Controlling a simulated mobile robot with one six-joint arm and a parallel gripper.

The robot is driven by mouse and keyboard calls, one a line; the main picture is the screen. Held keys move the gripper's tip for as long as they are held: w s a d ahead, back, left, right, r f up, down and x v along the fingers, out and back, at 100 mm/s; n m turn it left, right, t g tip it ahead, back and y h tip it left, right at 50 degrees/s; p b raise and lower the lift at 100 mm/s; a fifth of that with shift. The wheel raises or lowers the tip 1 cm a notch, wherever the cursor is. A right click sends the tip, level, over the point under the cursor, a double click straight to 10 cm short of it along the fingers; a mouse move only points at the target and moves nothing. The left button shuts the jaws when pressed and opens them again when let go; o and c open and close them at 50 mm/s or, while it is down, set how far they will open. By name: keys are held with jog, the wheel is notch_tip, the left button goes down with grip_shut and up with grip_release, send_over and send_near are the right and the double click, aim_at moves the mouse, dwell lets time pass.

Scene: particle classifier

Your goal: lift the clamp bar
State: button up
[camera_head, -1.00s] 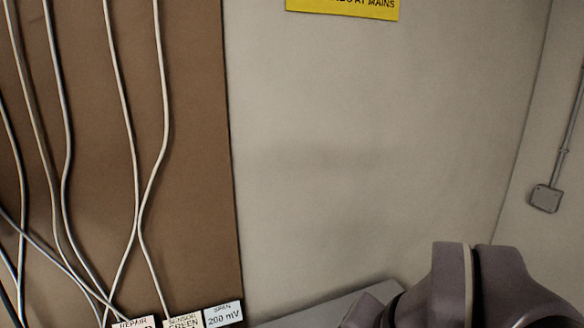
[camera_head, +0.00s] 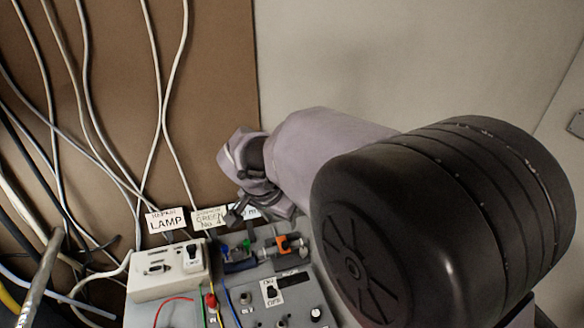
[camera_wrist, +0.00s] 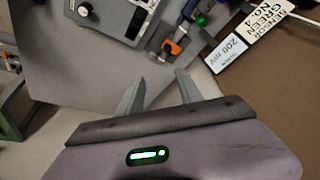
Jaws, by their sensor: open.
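My gripper (camera_wrist: 160,76) is open, with two pale fingers apart and nothing between them in the wrist view. In the head view my gripper (camera_head: 243,214) is above the back of a grey control panel (camera_head: 258,291), partly hidden by my arm. On the panel sits a small clamp-like assembly with an orange block (camera_head: 284,243); the orange block also shows in the wrist view (camera_wrist: 173,48), beyond the fingertips and apart from them. A blue part (camera_head: 240,266) and a green knob (camera_head: 246,243) are beside it. I cannot tell for certain which part is the clamp bar.
A cream switch box (camera_head: 168,272) stands left of the panel. Loose cables (camera_head: 80,130) hang on the brown board at left. Thin coloured wires cross the panel's front.

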aim_at(285, 244)
jog(key=a+b+x, duration=0.1)
jog(key=x, duration=0.5)
jog(key=b+x, duration=0.2)
jog(key=x, duration=0.5)
jog(key=a+b+x, duration=0.1)
jog(key=b+x, duration=0.1)
jog(key=x, duration=0.4)
jog(key=shift+w+a+f, duration=0.3)
jog(key=shift+w+f, duration=0.05)
jog(key=shift+f, duration=0.1)
grip_shut()
